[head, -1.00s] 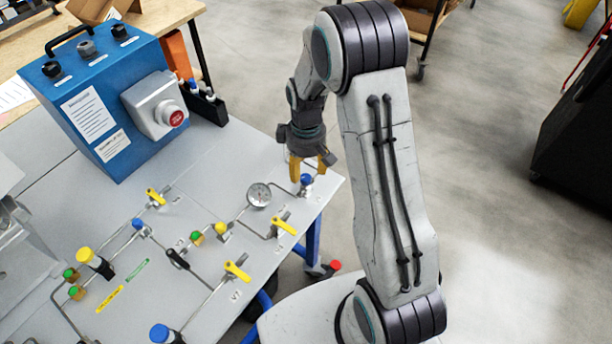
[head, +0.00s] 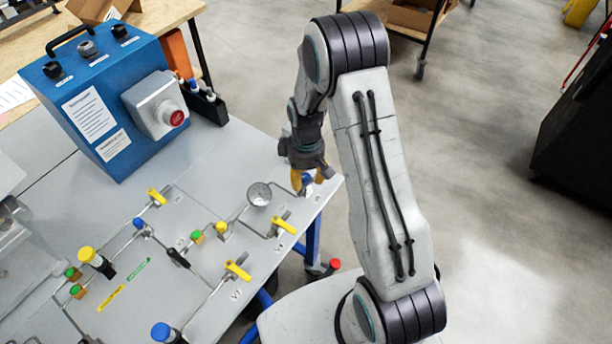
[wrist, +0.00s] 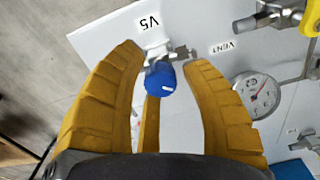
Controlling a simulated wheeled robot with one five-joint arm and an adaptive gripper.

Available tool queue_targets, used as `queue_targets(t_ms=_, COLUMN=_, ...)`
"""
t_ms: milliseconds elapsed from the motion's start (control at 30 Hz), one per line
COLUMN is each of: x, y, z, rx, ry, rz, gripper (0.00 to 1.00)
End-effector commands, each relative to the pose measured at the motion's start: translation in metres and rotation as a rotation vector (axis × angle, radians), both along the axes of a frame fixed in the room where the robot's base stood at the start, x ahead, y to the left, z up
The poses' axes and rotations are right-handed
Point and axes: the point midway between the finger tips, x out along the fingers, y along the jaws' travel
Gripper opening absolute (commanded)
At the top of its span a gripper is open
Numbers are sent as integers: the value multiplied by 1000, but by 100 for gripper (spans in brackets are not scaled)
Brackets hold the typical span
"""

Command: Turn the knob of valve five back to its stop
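The blue knob of valve five (wrist: 161,79) sits beside the "V5" label (wrist: 149,22) near a corner of the grey panel, with a white mark on its face. In the head view the knob (head: 307,179) shows between the fingers, partly hidden. My gripper (wrist: 165,65) is open, its yellow fingers on either side of the knob. A gap shows between the knob and both side fingers in the wrist view; a third finger lies below the knob, and I cannot tell whether it touches. In the head view my gripper (head: 309,180) is low over the panel's right corner.
A round gauge (head: 259,194) stands close to the left of my gripper. Yellow-handled valves (head: 284,226), thin pipes and a blue box (head: 105,100) with a red button share the panel (head: 215,160). Open floor lies to the right.

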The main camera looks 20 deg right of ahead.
Motion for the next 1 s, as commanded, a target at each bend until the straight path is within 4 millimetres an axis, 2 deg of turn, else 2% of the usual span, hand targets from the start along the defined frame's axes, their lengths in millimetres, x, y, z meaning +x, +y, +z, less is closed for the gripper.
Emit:
queue_targets(t_ms=33, x=0, y=0, z=0, rx=0, ry=0, rz=0, gripper=37)
queue_targets(t_ms=467, x=-1, y=0, z=0, rx=0, ry=1, rz=0, gripper=0)
queue_targets(t_ms=767, x=-1, y=0, z=-2, rx=0, ry=4, rz=-24, gripper=0)
queue_targets(t_ms=1000, x=-2, y=0, z=-4, rx=0, ry=4, rz=-148, gripper=0)
